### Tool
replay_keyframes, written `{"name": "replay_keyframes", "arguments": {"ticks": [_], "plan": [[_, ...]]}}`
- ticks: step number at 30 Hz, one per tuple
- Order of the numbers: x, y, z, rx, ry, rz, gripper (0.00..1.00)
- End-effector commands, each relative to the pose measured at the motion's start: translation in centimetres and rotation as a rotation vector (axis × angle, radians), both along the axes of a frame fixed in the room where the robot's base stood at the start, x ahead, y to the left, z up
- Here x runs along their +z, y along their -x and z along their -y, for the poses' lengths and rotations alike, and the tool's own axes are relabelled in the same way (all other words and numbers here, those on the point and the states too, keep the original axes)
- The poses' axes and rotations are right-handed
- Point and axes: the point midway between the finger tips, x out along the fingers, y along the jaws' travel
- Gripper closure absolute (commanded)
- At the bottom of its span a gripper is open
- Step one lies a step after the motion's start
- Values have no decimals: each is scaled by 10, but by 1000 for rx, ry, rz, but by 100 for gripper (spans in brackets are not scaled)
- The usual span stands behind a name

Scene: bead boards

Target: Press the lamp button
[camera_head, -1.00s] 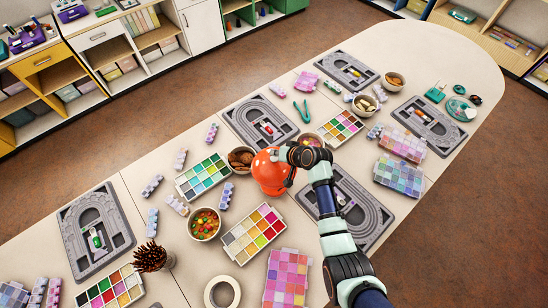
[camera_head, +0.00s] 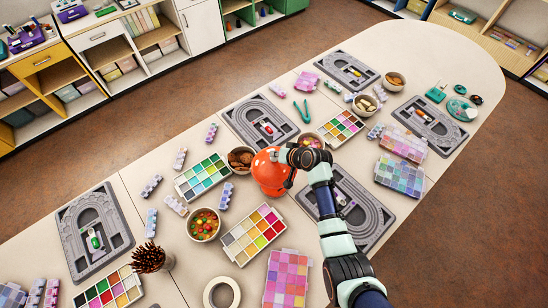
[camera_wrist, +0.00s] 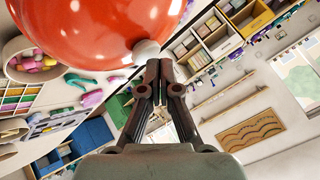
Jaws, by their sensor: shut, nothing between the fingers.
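The lamp (camera_head: 267,176) is a glossy orange-red dome standing on the table in the head view. In the wrist view, the orange dome (camera_wrist: 90,22) fills the upper left, and a small pale round button (camera_wrist: 146,52) sits on its lower edge. My gripper (camera_wrist: 160,68) is shut and empty, with its dark fingertips right beside the button. I cannot tell whether they touch it.
Bowls of beads (camera_head: 204,224) and brown pieces (camera_head: 240,158), colored bead trays (camera_head: 203,176) and grey bead boards (camera_head: 258,122) crowd the table around the lamp. Another grey board (camera_head: 362,222) lies under my arm. The table's far right end has more bare surface.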

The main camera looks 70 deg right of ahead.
Motion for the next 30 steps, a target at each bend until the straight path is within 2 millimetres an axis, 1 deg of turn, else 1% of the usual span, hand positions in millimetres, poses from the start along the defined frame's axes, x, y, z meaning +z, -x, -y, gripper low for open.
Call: {"name": "replay_keyframes", "arguments": {"ticks": [21, 25, 30], "plan": [[-8, 0, 0, 0, 0, 0, 100], [-4, 0, 0, 1, -1, 0, 100], [9, 0, 0, 1, -1, 0, 100]]}}
